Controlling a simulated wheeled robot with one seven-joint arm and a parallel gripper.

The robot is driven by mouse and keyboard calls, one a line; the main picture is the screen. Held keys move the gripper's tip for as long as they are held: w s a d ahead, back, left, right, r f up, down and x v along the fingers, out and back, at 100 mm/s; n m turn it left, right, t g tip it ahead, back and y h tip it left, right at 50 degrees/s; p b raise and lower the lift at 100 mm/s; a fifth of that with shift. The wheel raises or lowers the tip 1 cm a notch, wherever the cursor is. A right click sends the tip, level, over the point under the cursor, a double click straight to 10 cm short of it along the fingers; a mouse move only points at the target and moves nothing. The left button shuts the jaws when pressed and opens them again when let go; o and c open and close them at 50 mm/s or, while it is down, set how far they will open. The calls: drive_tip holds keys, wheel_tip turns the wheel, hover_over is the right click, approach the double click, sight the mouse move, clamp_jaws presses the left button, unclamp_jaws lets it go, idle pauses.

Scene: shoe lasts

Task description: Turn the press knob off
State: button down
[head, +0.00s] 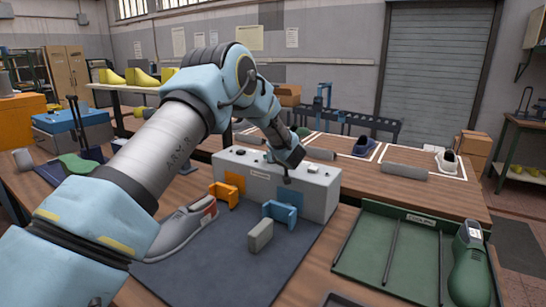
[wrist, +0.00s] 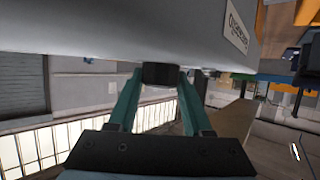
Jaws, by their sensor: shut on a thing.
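The press is a long grey box (head: 318,200) in the middle of the table, with an orange and a blue patch on its front. Its grey surface also fills the upper part of the wrist view (wrist: 120,30). A black knob (wrist: 160,74) sticks out from that surface. My gripper (wrist: 160,80) has its two teal fingers on either side of the knob, shut on it. In the head view my gripper (head: 287,179) reaches down at the press's upper front edge and hides the knob. The knob's exact turn angle cannot be told.
An orange bracket (head: 224,194) and a blue bracket (head: 279,213) stand before the press, beside a grey block (head: 260,235). A grey shoe (head: 182,232) lies on the dark mat (head: 215,275). A green tray (head: 375,280) with a green last (head: 470,270) is at right.

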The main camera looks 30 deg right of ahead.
drive_tip(key=shift+c, duration=1.6)
unclamp_jaws()
drive_tip(key=b+v, duration=0.3)
drive_tip(key=v, duration=0.7)
drive_tip(key=shift+s+r+b, duration=0.2)
drive_tip(key=shift+s+b, duration=0.1)
drive_tip(key=shift+b, duration=0.05)
drive_tip(key=shift+a, duration=0.15)
